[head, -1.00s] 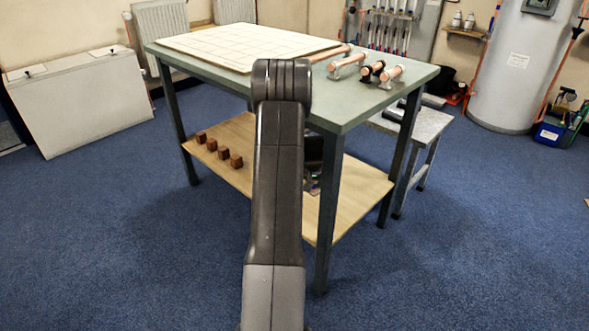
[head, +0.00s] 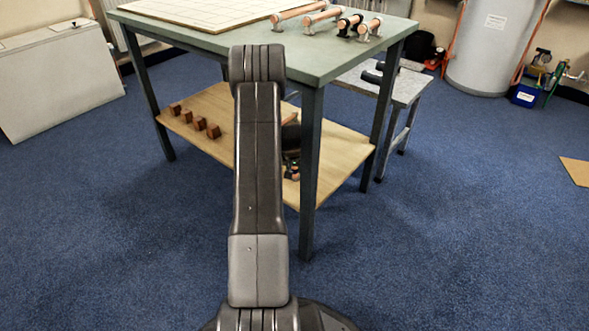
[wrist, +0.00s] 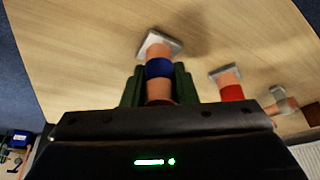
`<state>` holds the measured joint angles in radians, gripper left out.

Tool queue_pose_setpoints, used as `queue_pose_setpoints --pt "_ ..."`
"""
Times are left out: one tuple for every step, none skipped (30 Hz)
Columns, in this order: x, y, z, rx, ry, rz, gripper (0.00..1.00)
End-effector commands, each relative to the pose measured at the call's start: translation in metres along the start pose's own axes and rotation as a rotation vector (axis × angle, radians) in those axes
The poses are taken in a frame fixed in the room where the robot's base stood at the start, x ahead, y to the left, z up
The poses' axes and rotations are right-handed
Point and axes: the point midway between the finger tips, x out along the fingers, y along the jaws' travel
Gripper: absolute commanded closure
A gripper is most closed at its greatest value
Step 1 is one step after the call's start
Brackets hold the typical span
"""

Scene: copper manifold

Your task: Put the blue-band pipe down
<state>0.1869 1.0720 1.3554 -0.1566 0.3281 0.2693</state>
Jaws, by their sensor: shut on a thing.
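The blue-band pipe (wrist: 159,68) is between the green fingers of my gripper (wrist: 160,84) in the wrist view. The gripper is shut on it. A pale square end piece shows at the pipe's far end, close over the wooden lower shelf (wrist: 85,50); I cannot tell whether it touches. A red-band pipe (wrist: 231,90) with a similar end piece is to its right, apart from the gripper. In the head view the lower shelf (head: 235,140) shows under the green table, and my arm hides most of the gripper and the held pipe.
Several brown blocks (head: 198,123) sit at the shelf's left. Another copper piece (wrist: 285,104) is beyond the red-band pipe. The table top (head: 340,60) is above the shelf, with a front leg (head: 311,170) right of my arm. A grey bench (head: 405,90) stands at right. Blue floor lies open around.

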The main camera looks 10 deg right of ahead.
Motion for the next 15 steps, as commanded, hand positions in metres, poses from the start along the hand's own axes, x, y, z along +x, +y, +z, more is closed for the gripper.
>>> queue_pose_setpoints --pt "0.0006 0.0000 0.0002 0.000 0.000 0.000 1.00" --pt "0.0014 0.0000 0.0006 0.000 0.000 0.000 1.00" --pt "0.0026 0.0000 0.0011 0.000 0.000 0.000 1.00" --pt "0.0026 0.0000 0.0011 0.000 0.000 0.000 0.70" --pt "0.0024 0.0000 0.0010 0.000 0.000 0.000 0.64" --pt "0.0024 0.0000 0.0010 0.000 0.000 0.000 0.56" --pt "0.0024 0.0000 0.0010 0.000 0.000 0.000 0.52" --pt "0.0024 -0.0001 0.0011 0.000 0.000 0.000 0.52" --pt "0.0024 -0.0001 0.0011 0.000 0.000 0.000 0.52" --pt "0.0024 -0.0001 0.0011 0.000 0.000 0.000 0.52" --pt "0.0024 -0.0001 0.0011 0.000 0.000 0.000 0.52" --pt "0.0024 -0.0001 0.0011 0.000 0.000 0.000 0.52" --pt "0.0024 -0.0001 0.0011 0.000 0.000 0.000 0.52" --pt "0.0023 -0.0001 0.0010 0.000 0.000 0.000 0.52" --pt "0.0017 -0.0001 0.0007 0.000 0.000 0.000 0.52"
